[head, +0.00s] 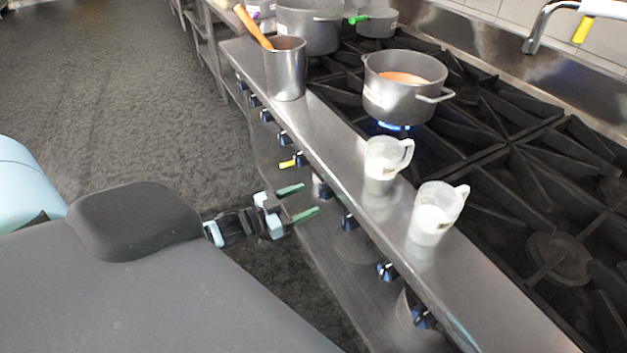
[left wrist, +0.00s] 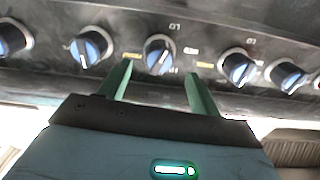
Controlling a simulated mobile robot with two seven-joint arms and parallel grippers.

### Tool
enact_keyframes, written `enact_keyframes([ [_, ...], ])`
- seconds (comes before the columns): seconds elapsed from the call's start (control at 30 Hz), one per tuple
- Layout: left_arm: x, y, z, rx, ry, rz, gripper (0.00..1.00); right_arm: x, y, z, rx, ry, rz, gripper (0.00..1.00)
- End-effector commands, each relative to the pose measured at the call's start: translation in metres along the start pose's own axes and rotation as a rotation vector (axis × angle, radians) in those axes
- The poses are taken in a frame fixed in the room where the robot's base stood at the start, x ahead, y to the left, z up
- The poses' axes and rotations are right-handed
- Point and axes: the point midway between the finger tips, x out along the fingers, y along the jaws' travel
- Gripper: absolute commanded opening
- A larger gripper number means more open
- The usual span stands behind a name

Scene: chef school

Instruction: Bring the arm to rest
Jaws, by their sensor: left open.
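My left gripper (head: 303,201) reaches in from the left in the head view, with its two green fingers pointing at the front panel of the stove. The fingers are apart, with nothing between them that I can see held. In the left wrist view the gripper (left wrist: 158,82) is open below a row of blue-and-black knobs. One knob (left wrist: 159,54) lies just beyond the gap between the fingertips; whether they touch the panel I cannot tell. My right gripper does not show.
On the stove (head: 515,160), a pot (head: 392,100) of orange-red food sits over a lit blue flame. Two clear measuring cups (head: 385,160) (head: 432,220) and a metal canister (head: 286,75) stand on the steel front ledge. The floor (head: 110,90) at left is open.

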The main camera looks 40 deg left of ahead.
Motion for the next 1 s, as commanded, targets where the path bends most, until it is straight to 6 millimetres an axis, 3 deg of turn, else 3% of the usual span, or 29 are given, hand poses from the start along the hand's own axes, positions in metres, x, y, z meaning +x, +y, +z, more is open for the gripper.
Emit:
enact_keyframes([
  [0.2,-0.015,0.0,0.0,0.0,0.0,0.0,0.63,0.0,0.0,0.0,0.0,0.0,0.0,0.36],
  [0.8,-0.016,0.001,0.0,-0.001,0.0,0.0,0.63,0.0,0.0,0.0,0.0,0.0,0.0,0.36],
  [0.93,-0.022,0.018,0.01,-0.017,-0.03,-0.003,0.63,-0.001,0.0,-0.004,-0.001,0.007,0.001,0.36],
  [1.0,-0.031,0.041,0.021,-0.038,-0.072,-0.009,0.63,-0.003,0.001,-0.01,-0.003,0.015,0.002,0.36],
])
